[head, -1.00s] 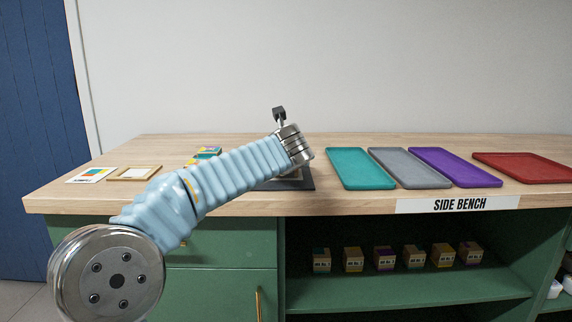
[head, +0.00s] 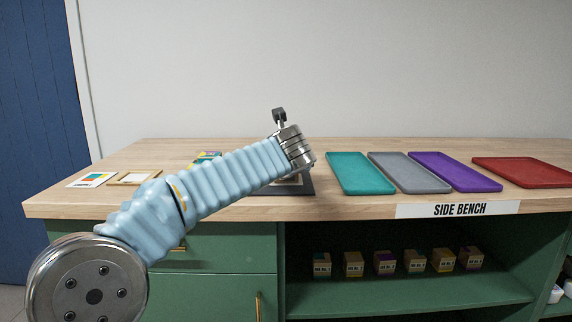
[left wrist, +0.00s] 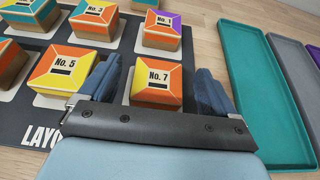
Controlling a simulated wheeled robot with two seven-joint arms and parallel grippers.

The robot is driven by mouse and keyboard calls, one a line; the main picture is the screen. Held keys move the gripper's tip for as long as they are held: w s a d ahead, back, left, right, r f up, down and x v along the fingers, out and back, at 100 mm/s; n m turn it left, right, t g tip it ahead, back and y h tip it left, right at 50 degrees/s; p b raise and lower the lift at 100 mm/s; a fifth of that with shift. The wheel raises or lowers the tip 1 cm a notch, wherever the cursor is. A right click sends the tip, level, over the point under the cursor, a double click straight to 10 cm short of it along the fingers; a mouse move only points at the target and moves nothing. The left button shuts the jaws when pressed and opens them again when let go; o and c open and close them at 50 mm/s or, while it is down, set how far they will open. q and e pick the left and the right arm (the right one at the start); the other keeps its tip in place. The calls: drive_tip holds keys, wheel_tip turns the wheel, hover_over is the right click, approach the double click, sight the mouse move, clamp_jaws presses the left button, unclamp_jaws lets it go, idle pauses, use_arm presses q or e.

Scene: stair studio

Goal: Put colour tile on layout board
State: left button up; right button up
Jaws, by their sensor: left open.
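The dark layout board (head: 306,189) lies on the bench, mostly hidden behind my left arm in the head view. In the left wrist view the board (left wrist: 112,58) carries several colour tiles on pale squares. The orange and yellow tile No. 7 (left wrist: 157,92) sits on its square between the fingertips of my open left gripper (left wrist: 158,84). Tile No. 5 (left wrist: 62,70) is left of the left finger. Purple-edged tile No. 1 (left wrist: 163,30) is beyond No. 7. My left gripper (head: 279,114) in the head view is small and partly hidden by the wrist. My right gripper is not in view.
Teal (head: 360,173), grey (head: 409,172), purple (head: 455,170) and red (head: 524,171) trays lie right of the board. A colour card (head: 91,180) and a wooden frame (head: 134,176) lie left. Several small boxes (head: 354,263) stand on the shelf below.

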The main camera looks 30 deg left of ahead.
use_arm(q)
drive_tip(key=v, duration=0.9)
drive_tip(key=shift+s+d, duration=0.15)
drive_tip(key=shift+s, duration=0.05)
